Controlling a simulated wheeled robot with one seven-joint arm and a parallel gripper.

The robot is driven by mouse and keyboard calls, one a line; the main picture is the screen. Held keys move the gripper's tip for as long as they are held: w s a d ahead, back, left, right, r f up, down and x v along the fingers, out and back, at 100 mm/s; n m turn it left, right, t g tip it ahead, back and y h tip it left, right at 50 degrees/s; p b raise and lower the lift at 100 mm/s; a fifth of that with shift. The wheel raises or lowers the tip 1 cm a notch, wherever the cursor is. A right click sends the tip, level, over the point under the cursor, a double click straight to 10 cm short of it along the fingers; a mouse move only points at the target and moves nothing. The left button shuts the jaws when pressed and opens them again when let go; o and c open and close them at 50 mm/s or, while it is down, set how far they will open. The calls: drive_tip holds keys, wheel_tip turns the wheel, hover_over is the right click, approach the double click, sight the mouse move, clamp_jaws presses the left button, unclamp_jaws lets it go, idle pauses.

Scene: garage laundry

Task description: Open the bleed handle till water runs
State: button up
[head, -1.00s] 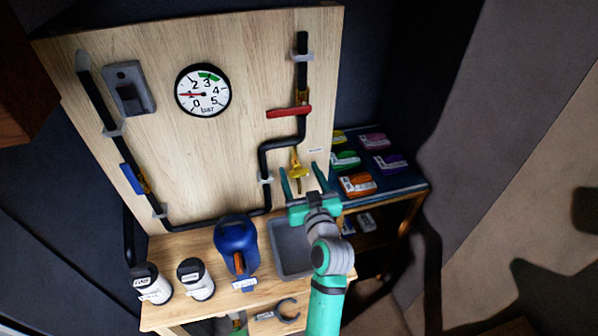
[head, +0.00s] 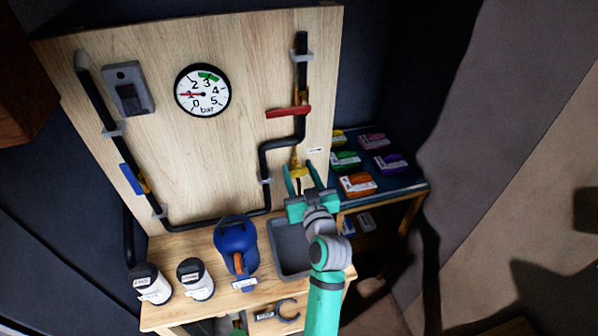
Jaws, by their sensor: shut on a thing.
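The yellow bleed handle (head: 297,171) sits on a small brass valve at the lower right of the wooden panel, below the black pipe's bend. My gripper (head: 299,178) is at the handle, its two teal fingers on either side of it and closed on it. The fingers and the wrist hide part of the handle and the outlet below. A grey basin (head: 287,250) stands under the valve. I see no water running, though the view there is partly blocked. The gauge (head: 203,91) has its red needle near 1 bar.
A red handle (head: 288,111) and a blue handle (head: 132,179) sit on the pipes. A blue jug (head: 236,248) and two white containers (head: 195,279) stand left of the basin. Coloured boxes (head: 357,184) lie on a shelf at right.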

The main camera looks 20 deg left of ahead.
drive_tip(key=n, duration=0.4)
drive_tip(key=shift+f+n, duration=0.1)
drive_tip(key=shift+n, duration=0.2)
drive_tip(key=n, duration=0.4)
drive_tip(key=shift+s+a+n, duration=0.1)
drive_tip(key=shift+a+n, duration=0.05)
drive_tip(key=shift+n, duration=0.25)
drive_tip(key=shift+f, duration=0.1)
drive_tip(key=o, duration=1)
drive_tip(key=shift+o, duration=0.2)
drive_tip(key=shift+s, duration=0.1)
drive_tip(key=v, duration=1)
drive_tip(key=shift+s+d, duration=0.25)
drive_tip(key=shift+s, duration=0.05)
